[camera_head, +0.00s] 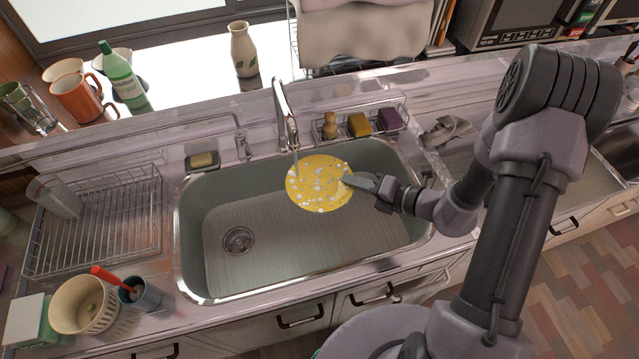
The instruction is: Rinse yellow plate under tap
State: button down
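The yellow plate (317,184) is held over the sink basin, with white spots that look like foam across its face. My gripper (362,184) reaches in from the right and is shut on the plate's right edge. The tap (287,112) stands at the back of the sink. Its spout end is just above the plate's upper left part, and a thin pale stream seems to run from it onto the plate. The part of the plate's rim between the fingers is hidden.
The steel sink (215,270) is otherwise empty, with a drain (238,240) at left. A wire dish rack (98,222) stands left, with a basket (84,304) and blue cup (146,294) in front. A caddy with sponges (358,125) sits behind the sink.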

jog(key=shift+s+a, duration=0.1)
jog(key=shift+a, duration=0.05)
jog(key=s+d+p, duration=0.1)
jog(key=s+d, duration=0.3)
jog(key=d, duration=0.3)
jog(key=shift+s, duration=0.2)
dwell(0.7)
jog(key=shift+r+p, duration=0.1)
jog(key=shift+p, duration=0.2)
dwell(0.8)
jog(key=s+d+r+p, duration=0.3)
jog(key=r+p, duration=0.1)
jog(key=shift+s+d, duration=0.15)
jog(key=shift+d, duration=0.15)
